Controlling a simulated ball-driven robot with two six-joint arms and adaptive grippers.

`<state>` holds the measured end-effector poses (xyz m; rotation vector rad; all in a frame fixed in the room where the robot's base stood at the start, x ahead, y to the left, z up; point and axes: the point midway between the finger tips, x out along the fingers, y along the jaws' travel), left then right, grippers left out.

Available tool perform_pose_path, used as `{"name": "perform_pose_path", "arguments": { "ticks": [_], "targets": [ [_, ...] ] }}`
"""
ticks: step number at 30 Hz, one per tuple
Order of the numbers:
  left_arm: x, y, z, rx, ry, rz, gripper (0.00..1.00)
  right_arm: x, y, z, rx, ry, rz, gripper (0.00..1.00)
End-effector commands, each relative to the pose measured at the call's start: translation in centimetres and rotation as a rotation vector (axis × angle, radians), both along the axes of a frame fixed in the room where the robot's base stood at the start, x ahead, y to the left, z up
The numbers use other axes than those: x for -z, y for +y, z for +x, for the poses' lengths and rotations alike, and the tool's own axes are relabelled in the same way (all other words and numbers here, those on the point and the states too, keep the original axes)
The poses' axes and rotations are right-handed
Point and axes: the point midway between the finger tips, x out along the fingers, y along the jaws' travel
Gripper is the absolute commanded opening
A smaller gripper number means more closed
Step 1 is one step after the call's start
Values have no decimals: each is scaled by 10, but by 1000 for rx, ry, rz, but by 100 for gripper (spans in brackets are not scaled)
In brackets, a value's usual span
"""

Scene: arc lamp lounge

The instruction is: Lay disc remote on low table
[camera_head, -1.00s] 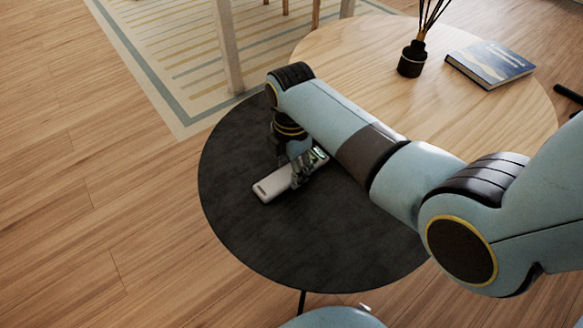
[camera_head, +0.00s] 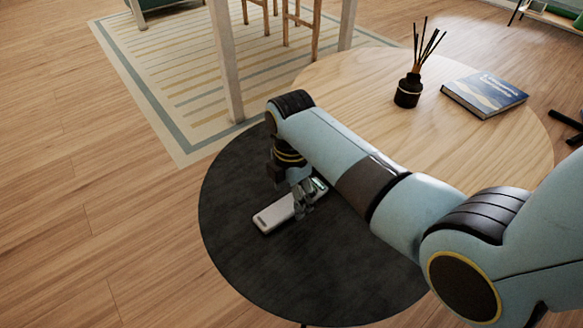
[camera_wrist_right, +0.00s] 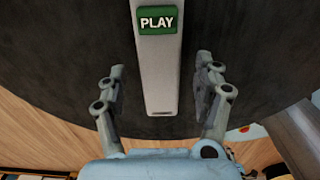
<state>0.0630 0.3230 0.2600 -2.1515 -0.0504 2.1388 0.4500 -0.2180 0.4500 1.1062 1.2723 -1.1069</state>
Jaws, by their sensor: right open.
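The disc remote (camera_head: 279,214) is a pale, slim bar lying flat on the dark round low table (camera_head: 290,270). In the right wrist view the remote (camera_wrist_right: 157,75) shows a green label reading PLAY. My right gripper (camera_head: 304,208) is just above the table at the remote's right part. In the right wrist view its two fingers (camera_wrist_right: 163,85) stand apart on either side of the remote, with a visible gap on each side. The gripper and forearm hide part of the remote in the head view. My left gripper is not in view.
A higher pale wood round table (camera_head: 350,82) adjoins behind the dark one. It bears a dark reed diffuser (camera_head: 408,92) and a blue book (camera_head: 484,93). Chair legs stand on a striped rug (camera_head: 180,75) at the back. The dark table's front is clear.

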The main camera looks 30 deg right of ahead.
Motion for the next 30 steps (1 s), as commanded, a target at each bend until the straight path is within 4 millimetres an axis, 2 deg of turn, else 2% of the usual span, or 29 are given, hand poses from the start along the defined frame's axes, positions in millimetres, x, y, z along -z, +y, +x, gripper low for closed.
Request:
{"name": "perform_pose_path", "arguments": {
  "ticks": [7, 12, 15, 20, 30],
  "targets": [
    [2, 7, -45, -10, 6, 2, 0, -54, 0, 2, 0, -7, 0, 68],
    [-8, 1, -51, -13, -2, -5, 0, -87, 0, 1, 0, -5, 0, 68],
    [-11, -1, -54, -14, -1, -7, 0, -99, 0, 1, 0, -3, -1, 68],
    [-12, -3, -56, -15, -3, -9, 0, -106, 0, 0, 0, -2, 0, 68],
    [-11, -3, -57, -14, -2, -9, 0, -105, 0, 0, 0, -1, 0, 68]
  ]
}}
